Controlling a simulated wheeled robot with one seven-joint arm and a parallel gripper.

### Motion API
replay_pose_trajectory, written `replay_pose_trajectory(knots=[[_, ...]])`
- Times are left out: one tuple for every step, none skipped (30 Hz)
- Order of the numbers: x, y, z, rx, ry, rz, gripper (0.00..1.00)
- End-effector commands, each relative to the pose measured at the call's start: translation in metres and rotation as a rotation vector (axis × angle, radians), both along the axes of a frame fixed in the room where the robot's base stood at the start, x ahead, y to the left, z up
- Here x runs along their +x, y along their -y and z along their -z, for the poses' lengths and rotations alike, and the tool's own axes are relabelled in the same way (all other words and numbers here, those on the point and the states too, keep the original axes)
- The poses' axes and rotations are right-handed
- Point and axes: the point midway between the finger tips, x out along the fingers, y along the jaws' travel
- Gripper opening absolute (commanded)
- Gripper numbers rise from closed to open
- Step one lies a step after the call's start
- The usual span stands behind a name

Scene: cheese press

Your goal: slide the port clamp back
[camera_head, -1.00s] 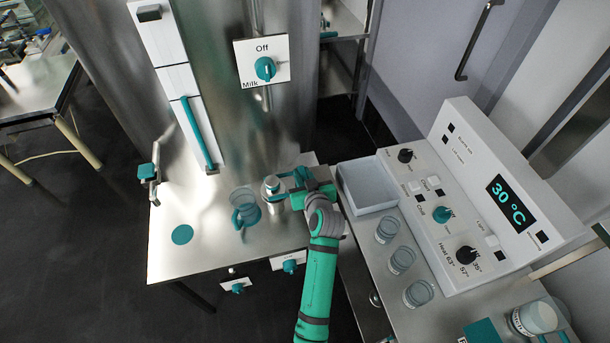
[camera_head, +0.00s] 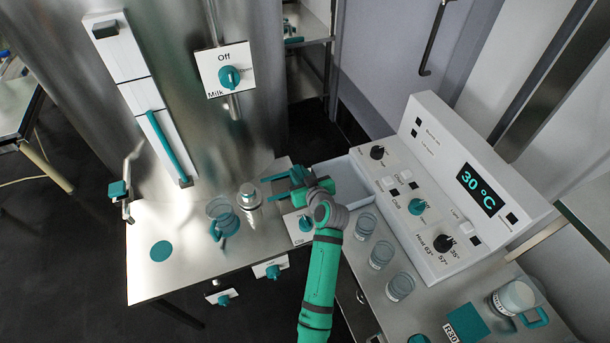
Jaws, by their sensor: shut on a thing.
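My gripper (camera_head: 290,188) is just right of a metal port (camera_head: 250,197) with a round top on the steel table. Two teal prongs point left from the gripper toward the port. I take the gripper to be shut on the port clamp, but the view is too small to separate the clamp from the teal fingers. A gap seems to show between most of the prongs and the port.
A glass jug (camera_head: 222,217) with a teal handle stands left of the port. A white tray (camera_head: 343,190) and several glass beakers (camera_head: 366,225) are on the counter at right, by the control panel (camera_head: 450,190).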

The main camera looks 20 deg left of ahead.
Motion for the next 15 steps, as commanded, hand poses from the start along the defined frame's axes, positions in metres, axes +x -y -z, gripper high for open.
replay_pose_trajectory(knots=[[0.0024,0.0045,0.0007,-0.004,0.001,0.007,0.0],[0.0026,0.0051,0.0008,-0.003,0.0,0.009,0.0],[0.0031,0.006,0.0006,-0.003,0.001,0.01,0.0],[0.0035,0.0067,0.0007,-0.003,0.002,0.011,0.0],[0.0038,0.0074,0.0006,-0.004,0.002,0.012,0.0],[0.0042,0.0079,0.0005,-0.004,0.002,0.013,0.0],[0.0044,0.0079,0.0005,-0.004,0.002,0.013,0.0],[0.0044,0.0078,0.0005,-0.004,0.003,0.014,0.24],[0.0043,0.0073,0.0004,-0.004,0.002,0.013,0.33],[0.004,0.0065,0.0004,-0.004,0.002,0.012,0.38],[0.0035,0.0055,0.0004,-0.004,0.002,0.01,0.38],[0.0029,0.0042,0.0003,-0.003,0.002,0.008,0.38],[0.0025,0.0033,0.0004,-0.003,0.001,0.007,0.38],[0.0023,0.0025,0.0003,-0.003,0.002,0.006,0.38],[0.0019,0.0019,0.0003,-0.003,0.001,0.005,0.38]])
